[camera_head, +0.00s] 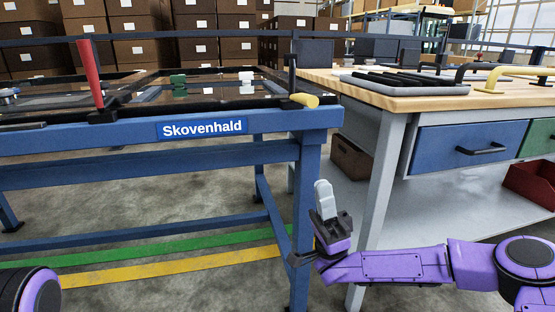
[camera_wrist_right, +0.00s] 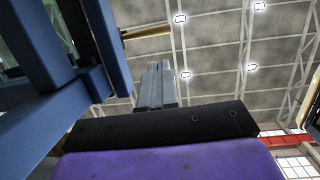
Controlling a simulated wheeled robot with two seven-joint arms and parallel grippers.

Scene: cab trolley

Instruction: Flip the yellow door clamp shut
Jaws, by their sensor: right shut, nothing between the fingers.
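The yellow door clamp (camera_head: 304,100) shows its rounded yellow end at the right front corner of the blue frame, with a dark post beside it. In the right wrist view, a yellowish bar (camera_wrist_right: 147,32), apparently the same clamp, sticks out above and beyond the fingers. My right gripper (camera_head: 323,188) is shut and empty, its grey fingers pointing up, below the clamp and near the blue corner leg. The shut fingers also show in the right wrist view (camera_wrist_right: 158,78). My left gripper is out of view.
The blue frame (camera_head: 110,137) marked Skovenhald carries an upright red handle (camera_head: 90,74) at the left. A workbench (camera_head: 420,95) with a blue drawer (camera_head: 470,146) stands close on the right. Its grey leg (camera_head: 378,185) is just behind my right gripper. Open floor lies below the frame.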

